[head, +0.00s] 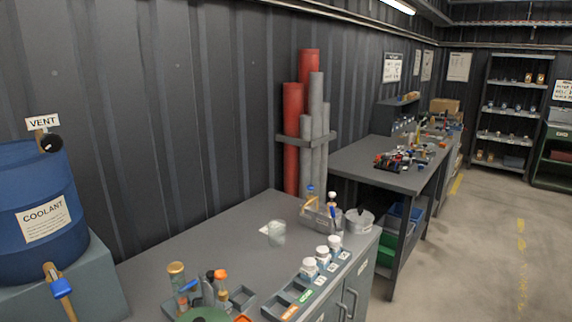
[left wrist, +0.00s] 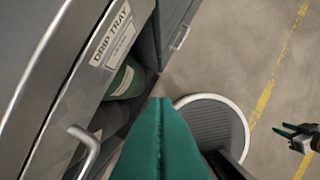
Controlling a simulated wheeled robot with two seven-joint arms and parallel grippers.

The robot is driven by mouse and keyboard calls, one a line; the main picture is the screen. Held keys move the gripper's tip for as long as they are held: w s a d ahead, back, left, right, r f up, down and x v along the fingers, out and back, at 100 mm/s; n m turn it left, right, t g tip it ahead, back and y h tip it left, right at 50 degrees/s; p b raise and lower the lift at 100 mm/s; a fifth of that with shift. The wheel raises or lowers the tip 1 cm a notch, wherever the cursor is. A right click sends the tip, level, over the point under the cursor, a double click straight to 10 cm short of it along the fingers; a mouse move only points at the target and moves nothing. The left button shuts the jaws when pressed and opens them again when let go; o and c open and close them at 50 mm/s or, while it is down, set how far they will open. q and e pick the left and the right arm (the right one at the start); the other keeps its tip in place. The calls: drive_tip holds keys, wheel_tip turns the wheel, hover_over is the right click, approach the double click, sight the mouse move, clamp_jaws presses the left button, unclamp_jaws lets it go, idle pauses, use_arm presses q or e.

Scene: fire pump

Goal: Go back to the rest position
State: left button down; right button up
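My left gripper (left wrist: 160,100) fills the lower middle of the left wrist view. Its two green fingers lie side by side and meet along a seam, with nothing seen between them. It is beside the grey cabinet front with the drip tray label (left wrist: 112,38). My right gripper (left wrist: 282,129) shows small at the right edge of the left wrist view, over the floor. Neither gripper is in the head view.
A grey workbench (head: 190,245) holds small bottles, trays and white-capped jars. A blue coolant drum (head: 40,190) stands at the left. Red and grey pipes (head: 309,120) lean on the wall. A metal handle (left wrist: 85,140) sticks out near my left gripper. Open floor (head: 480,240) lies to the right.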

use_arm(q)
drive_tip(key=s+f+g, duration=0.1)
drive_tip(key=s+f, duration=0.1)
drive_tip(key=f, duration=1)
drive_tip(key=s+f, duration=0.3)
drive_tip(key=f, duration=0.9)
drive_tip(key=s+a+f+g+b, duration=0.1)
drive_tip(key=s+a+f, duration=0.2)
drive_tip(key=s+f, duration=0.9)
drive_tip(key=shift+s+a+f, duration=0.15)
drive_tip(key=shift+s+f, duration=0.2)
drive_tip(key=shift+s, duration=0.7)
